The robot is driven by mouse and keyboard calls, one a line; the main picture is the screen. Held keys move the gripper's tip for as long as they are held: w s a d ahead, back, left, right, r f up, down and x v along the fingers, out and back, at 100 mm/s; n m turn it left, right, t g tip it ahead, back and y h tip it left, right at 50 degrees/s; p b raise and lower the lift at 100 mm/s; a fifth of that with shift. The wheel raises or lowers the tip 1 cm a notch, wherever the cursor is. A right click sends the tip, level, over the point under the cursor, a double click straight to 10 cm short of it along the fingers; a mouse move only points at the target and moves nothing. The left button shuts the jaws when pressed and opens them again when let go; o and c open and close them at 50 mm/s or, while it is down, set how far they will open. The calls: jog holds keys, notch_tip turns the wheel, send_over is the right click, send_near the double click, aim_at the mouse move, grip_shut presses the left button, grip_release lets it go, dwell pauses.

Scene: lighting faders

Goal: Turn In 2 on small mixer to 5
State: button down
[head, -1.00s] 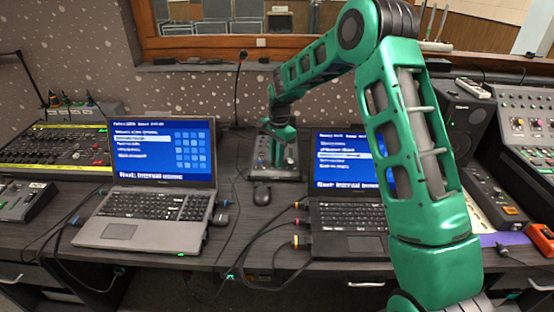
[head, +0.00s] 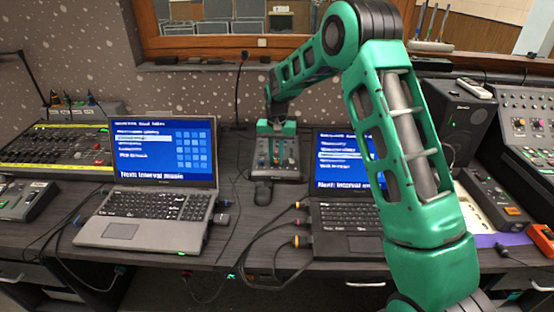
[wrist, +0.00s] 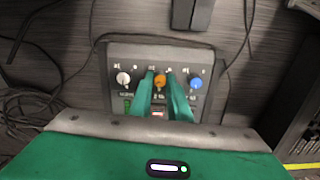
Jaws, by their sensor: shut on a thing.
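The small mixer (head: 291,172) lies on the desk between the two laptops. In the wrist view its panel (wrist: 213,62) shows a row of knobs: a white knob (wrist: 123,78) at left, an orange knob (wrist: 160,80) in the middle and a blue knob (wrist: 196,82) at right. My gripper (wrist: 161,77) has its two green fingers on either side of the orange knob and is shut on it. The labels under the knobs are too small to read surely. In the head view my gripper (head: 276,133) is over the mixer's far part.
A laptop (head: 150,205) stands left of the mixer and another (head: 345,215) stands right, partly behind my arm. A dark mouse (head: 262,192) lies just in front of the mixer. Cables run around the mixer and across the desk.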

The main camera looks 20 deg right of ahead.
jog(key=n, duration=0.4)
jog(key=shift+s+a+n, duration=0.1)
jog(key=shift+a+n, duration=0.05)
jog(key=shift+n, duration=0.25)
jog(key=shift+f+n+h, duration=0.1)
jog(key=shift+n+h, duration=0.3)
jog(key=shift+n, duration=2.1)
jog(key=shift+s, duration=0.1)
jog(key=c, duration=1.7)
grip_release()
jog(key=shift+o, duration=0.2)
